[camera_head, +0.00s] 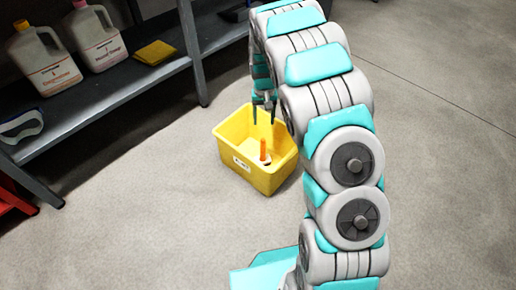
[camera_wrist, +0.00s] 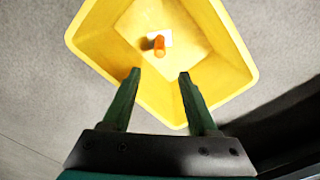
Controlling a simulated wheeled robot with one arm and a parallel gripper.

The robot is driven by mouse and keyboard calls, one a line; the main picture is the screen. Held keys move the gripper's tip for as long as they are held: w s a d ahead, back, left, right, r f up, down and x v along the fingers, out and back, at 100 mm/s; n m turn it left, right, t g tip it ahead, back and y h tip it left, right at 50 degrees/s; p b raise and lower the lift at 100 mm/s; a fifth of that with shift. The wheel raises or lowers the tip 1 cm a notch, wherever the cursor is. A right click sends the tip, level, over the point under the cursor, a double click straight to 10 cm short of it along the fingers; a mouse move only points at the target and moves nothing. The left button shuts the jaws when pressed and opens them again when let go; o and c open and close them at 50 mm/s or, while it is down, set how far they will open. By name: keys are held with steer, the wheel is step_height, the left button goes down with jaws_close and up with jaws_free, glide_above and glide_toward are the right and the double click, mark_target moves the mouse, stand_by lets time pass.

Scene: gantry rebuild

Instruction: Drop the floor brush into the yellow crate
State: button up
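The yellow crate (camera_head: 266,180) stands on the floor left of my arm; it fills the upper middle of the wrist view (camera_wrist: 226,58). Inside it is an orange handle (camera_head: 263,148) on a white base, which looks like the floor brush. In the wrist view the handle (camera_wrist: 159,45) points up toward the camera and its white base rests on the crate bottom; the bristles are hidden. My gripper (camera_head: 263,113) is above the crate, pointing down. Its two fingers (camera_wrist: 160,74) are apart with nothing between them, clear of the brush.
A dark shelf unit (camera_head: 110,95) on the left holds two white jugs (camera_head: 45,62), (camera_head: 97,38), a yellow sponge or cloth (camera_head: 154,53) and a blue-and-white item (camera_head: 20,126). A red object (camera_head: 12,198) sits below it. The floor around the crate is clear.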

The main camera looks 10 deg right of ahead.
steer(key=shift+o, duration=0.4)
step_height(320, 180, up, 8)
steer(key=shift+f+p, duration=0.15)
steer(key=shift+p, duration=0.2)
